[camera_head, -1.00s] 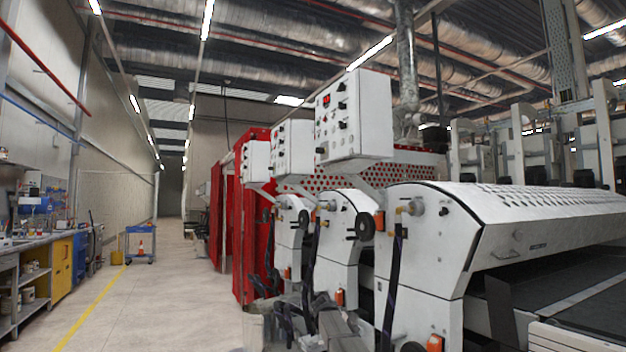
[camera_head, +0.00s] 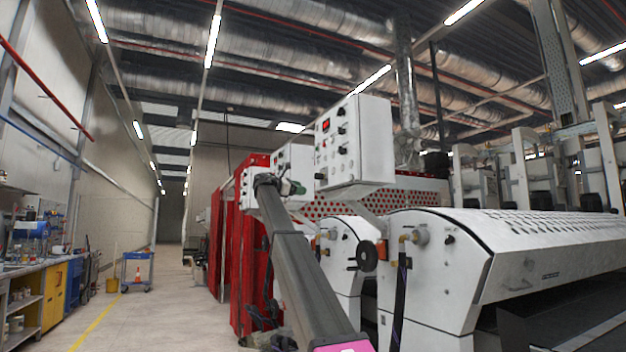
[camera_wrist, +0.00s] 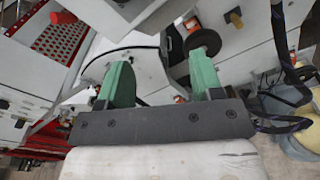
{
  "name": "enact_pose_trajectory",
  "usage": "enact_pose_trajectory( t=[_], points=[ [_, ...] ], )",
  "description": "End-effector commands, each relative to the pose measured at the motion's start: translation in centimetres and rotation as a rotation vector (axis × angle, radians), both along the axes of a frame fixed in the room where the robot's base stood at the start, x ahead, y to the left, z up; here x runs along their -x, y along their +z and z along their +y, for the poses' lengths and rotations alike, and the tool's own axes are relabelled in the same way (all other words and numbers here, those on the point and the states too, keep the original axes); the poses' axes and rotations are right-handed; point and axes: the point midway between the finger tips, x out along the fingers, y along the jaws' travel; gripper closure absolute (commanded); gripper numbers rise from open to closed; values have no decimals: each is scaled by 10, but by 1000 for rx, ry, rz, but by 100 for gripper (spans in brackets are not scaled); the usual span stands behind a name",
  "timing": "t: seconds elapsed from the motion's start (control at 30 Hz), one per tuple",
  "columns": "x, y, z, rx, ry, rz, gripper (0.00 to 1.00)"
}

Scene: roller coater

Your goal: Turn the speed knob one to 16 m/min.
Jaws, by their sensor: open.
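My gripper (camera_head: 291,187) is raised in front of the control boxes, its green fingers pointing right towards the nearest box. In the wrist view the green fingers (camera_wrist: 160,62) are spread apart with nothing between them. The nearest white control box (camera_head: 362,150) carries a red display (camera_head: 326,124), and black knobs (camera_head: 342,112) line its left-facing panel. My gripper is left of this box and a little below its middle, apart from it in the picture. A second control box (camera_head: 298,156) is partly hidden behind my arm and gripper. I cannot read which knob is speed knob one or its setting.
White machine housings (camera_head: 433,265) stand below the boxes, with a black handwheel (camera_head: 366,256) on one. It also shows in the wrist view (camera_wrist: 203,43). A red perforated guard is behind. The aisle floor (camera_head: 180,300) on the left is clear; a blue cart (camera_head: 137,270) stands farther back.

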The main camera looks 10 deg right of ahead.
Motion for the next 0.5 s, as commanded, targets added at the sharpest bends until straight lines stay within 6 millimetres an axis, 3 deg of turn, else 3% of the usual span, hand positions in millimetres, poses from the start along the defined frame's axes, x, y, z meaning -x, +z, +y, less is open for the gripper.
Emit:
enact_pose_trajectory(
  t=[0.03, 0.17, 0.37, 0.5],
  points=[
    [-1, 26, 4, 20, -10, 4, 40],
    [5, 57, 8, 55, -27, 18, 40],
    [4, 63, -4, 64, -33, 21, 40],
    [-3, 63, -25, 63, -33, 22, 40]
  ],
)
